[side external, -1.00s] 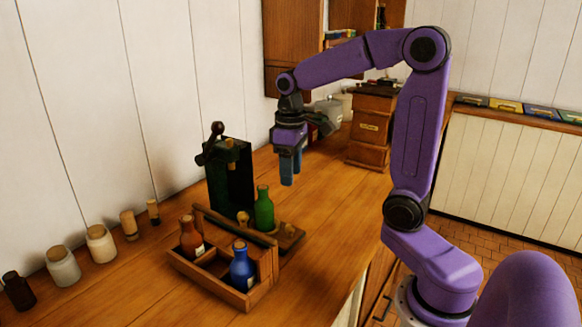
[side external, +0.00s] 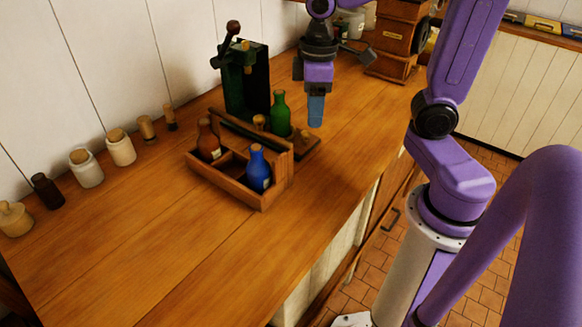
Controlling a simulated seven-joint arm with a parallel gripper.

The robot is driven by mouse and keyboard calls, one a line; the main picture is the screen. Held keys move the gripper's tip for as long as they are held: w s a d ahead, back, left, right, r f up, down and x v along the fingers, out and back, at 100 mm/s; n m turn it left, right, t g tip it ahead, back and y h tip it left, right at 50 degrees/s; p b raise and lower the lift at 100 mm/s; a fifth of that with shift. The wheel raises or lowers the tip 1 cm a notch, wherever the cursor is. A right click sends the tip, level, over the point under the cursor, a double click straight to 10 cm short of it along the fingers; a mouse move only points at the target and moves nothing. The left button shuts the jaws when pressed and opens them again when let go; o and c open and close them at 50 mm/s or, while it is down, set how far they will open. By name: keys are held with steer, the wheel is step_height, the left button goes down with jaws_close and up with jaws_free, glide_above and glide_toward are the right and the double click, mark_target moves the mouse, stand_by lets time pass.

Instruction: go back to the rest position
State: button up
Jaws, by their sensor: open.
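My gripper (side external: 315,110) points down above the wooden counter, right of the green bottle (side external: 280,114) and apart from it. Its blue fingers overlap in this view, and nothing shows between them. A wooden caddy (side external: 235,191) stands on the counter, lower left of my gripper. It holds a brown bottle (side external: 208,142) and a blue bottle (side external: 258,170), both upright. The green bottle stands behind the caddy, by a small wooden board (side external: 308,146). A corked top (side external: 259,122) shows behind the caddy's handle; its body is hidden.
A dark green corking device (side external: 245,80) with a lever stands behind the caddy. Several jars and corked vials, including a white jar (side external: 86,170), line the wall at left. A wooden drawer box (side external: 392,40) stands at the back. The counter's front left (side external: 150,260) is clear.

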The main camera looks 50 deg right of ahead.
steer(key=s+a+f+n, duration=0.1)
steer(key=s+f+n, duration=0.1)
steer(key=s, duration=0.5)
steer(key=s+a+f+n, duration=0.1)
steer(key=s+a+n, duration=0.1)
steer(key=s, duration=0.5)
steer(key=shift+s+a+f+n, duration=0.2)
steer(key=shift+a+f+n, duration=0.15)
steer(key=shift+n, duration=0.45)
